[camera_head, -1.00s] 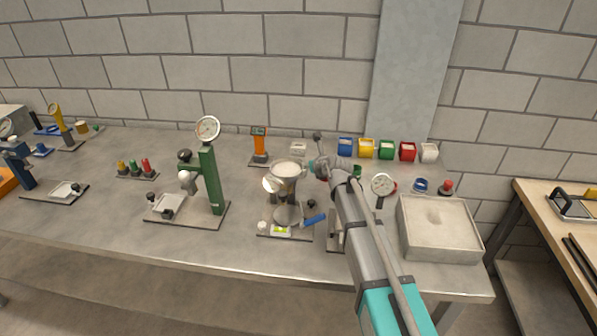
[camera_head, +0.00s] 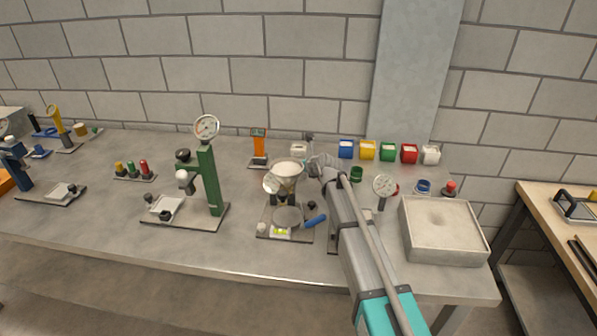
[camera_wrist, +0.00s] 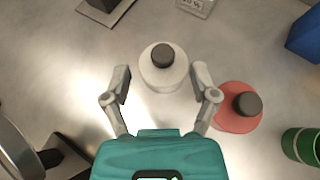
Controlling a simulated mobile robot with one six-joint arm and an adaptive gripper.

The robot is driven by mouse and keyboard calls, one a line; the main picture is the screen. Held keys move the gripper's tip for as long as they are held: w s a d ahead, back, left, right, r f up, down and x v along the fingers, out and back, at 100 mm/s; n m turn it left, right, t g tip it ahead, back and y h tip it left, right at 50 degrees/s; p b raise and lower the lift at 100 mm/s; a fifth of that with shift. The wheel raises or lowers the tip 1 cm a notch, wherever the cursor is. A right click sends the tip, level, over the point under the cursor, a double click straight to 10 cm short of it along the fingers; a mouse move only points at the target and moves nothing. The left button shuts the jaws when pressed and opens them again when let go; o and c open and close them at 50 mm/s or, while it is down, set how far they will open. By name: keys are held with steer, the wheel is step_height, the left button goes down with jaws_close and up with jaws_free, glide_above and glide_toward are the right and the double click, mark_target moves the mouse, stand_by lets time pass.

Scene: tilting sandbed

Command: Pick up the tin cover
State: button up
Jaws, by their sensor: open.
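In the wrist view, a pale round cover (camera_wrist: 163,77) with a dark knob lies on the bench, taken as the tin cover. My gripper (camera_wrist: 160,72) is open above it, with one fingertip on each side of the pale disc; nothing is held. I cannot tell how high the fingertips are above it. A red cover (camera_wrist: 231,111) with a dark knob lies just to the right, close to the right finger. In the head view my gripper (camera_head: 318,162) is beyond the funnel stand, and the pale cover is not clearly visible there.
The funnel stand (camera_head: 287,170) is close left of my gripper. A dial gauge (camera_head: 384,186), a green can (camera_head: 357,173) and a sand tray (camera_head: 440,252) are to the right. Coloured bins (camera_head: 388,151) line the back. A label box (camera_head: 298,150) is behind.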

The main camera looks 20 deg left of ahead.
steer(key=shift+b+x, duration=0.95)
steer(key=shift+x, duration=1.25)
steer(key=shift+d+f, duration=0.1)
steer(key=shift+d, duration=0.05)
jaws_close()
